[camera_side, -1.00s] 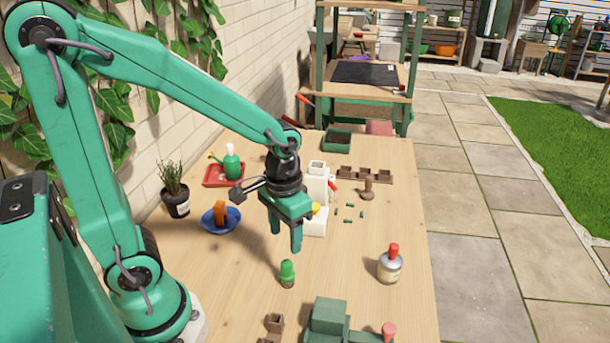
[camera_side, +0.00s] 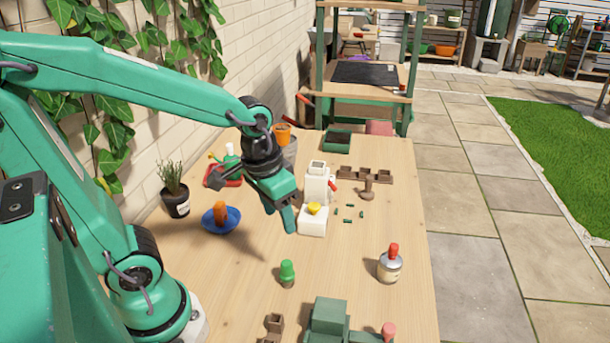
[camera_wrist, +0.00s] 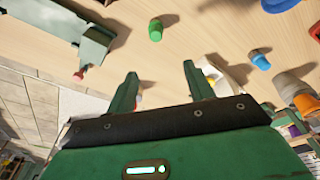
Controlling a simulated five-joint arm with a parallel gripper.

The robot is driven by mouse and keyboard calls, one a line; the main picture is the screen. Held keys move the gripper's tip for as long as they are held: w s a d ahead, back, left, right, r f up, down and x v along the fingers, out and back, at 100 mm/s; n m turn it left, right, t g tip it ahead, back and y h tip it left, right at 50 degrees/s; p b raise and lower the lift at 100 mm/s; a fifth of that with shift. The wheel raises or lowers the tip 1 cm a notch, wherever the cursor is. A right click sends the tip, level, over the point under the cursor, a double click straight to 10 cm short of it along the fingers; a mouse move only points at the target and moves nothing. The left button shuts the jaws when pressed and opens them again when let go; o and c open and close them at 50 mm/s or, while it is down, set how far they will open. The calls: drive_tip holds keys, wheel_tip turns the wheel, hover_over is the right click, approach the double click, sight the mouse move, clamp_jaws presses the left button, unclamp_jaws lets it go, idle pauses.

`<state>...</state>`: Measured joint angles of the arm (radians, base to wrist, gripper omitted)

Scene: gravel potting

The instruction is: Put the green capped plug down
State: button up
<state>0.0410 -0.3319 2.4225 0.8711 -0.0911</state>
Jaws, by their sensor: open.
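The green capped plug (camera_side: 287,273) stands upright on the wooden table, with a green top and a darker brown lower part. It also shows in the wrist view (camera_wrist: 155,30), apart from my fingers. My gripper (camera_side: 283,222) is raised above the table, behind the plug and to the left of the white dispenser-like block (camera_side: 313,222). In the wrist view my gripper (camera_wrist: 160,88) shows two green fingers spread apart with nothing between them.
A blue saucer (camera_side: 236,216) with an orange item stands left of my gripper. A bottle with a red top (camera_side: 389,266) stands to the right. Small green pieces (camera_side: 348,221) lie near the white block. A green block-like fixture (camera_side: 328,318) is at the front. Bare table surrounds the plug.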

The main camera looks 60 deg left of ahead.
drive_tip(key=s+a+r+t, duration=0.1)
drive_tip(key=s+r+t, duration=0.2)
drive_tip(key=r, duration=0.4)
drive_tip(key=shift+s+m+t, duration=0.3)
drive_tip(key=shift+s, duration=0.1)
